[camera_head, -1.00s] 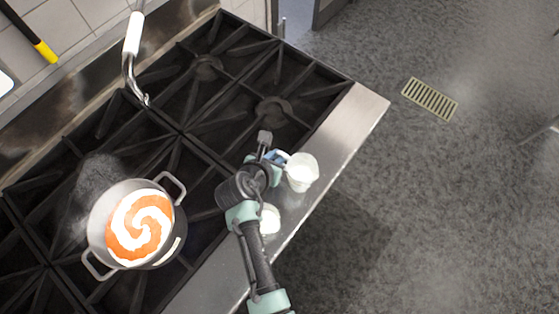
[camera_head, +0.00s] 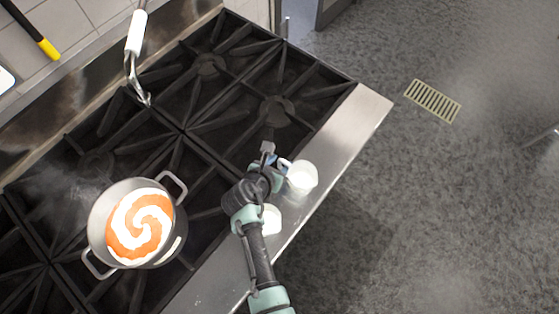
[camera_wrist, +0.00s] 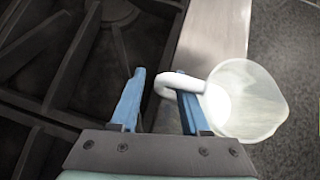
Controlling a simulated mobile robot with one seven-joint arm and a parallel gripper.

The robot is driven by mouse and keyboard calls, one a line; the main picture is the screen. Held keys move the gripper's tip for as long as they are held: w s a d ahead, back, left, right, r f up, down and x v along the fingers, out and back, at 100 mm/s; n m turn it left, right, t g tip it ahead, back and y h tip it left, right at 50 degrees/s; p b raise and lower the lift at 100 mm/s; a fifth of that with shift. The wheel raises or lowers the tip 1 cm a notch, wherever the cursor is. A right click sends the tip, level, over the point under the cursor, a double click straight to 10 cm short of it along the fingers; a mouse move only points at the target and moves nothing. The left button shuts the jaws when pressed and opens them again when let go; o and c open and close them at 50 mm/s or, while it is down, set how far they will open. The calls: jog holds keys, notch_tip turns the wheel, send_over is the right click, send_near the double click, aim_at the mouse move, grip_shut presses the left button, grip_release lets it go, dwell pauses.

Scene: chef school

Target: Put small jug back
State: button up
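A small white jug (camera_head: 302,177) stands on the steel front ledge of the stove. In the wrist view the jug (camera_wrist: 250,100) is at the right, its open mouth facing the camera and its handle (camera_wrist: 178,82) pointing left. My gripper (camera_head: 281,163) is beside the jug on its handle side. In the wrist view my gripper (camera_wrist: 160,92) has its blue fingers spread apart. The handle crosses the tip of the right finger, and its curved end lies in the gap between the fingers. The fingers are not closed on it.
A second small white vessel (camera_head: 271,220) stands on the steel ledge (camera_head: 352,118), partly behind my arm. A pot (camera_head: 103,204) with orange and white swirled contents sits on the black grates (camera_head: 205,95). A white-handled ladle (camera_head: 136,45) lies at the back. Floor is beyond the ledge.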

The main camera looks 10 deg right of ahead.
jog(key=shift+r, duration=0.2)
jog(key=v, duration=1.2)
jog(key=w+a+r+m+t+y, duration=0.2)
jog(key=w+r+m+t, duration=0.2)
jog(key=w+r+m, duration=0.65)
jog(key=w+r+m+t+y, duration=0.1)
jog(key=w+r+m+t, duration=0.15)
jog(key=r, duration=1.05)
jog(key=w+r+m+t, duration=0.1)
jog(key=r+m+t, duration=0.25)
jog(key=r, duration=0.95)
jog(key=s+r+m+t, duration=0.3)
jog(key=s+r+m, duration=0.1)
jog(key=r, duration=0.6)
jog(key=s+r+m+t+y, duration=0.1)
jog(key=s+r+m+t, duration=0.3)
jog(key=r, duration=0.6)
jog(key=s+r+m+t+y, duration=0.1)
jog(key=s+r+m+t, duration=0.2)
jog(key=s+r, duration=0.3)
notch_tip(320, 180, up, 5)
jog(key=shift+s+f+m+t, duration=0.2)
jog(key=shift+s+m+t, duration=0.1)
jog(key=shift+m, duration=0.15)
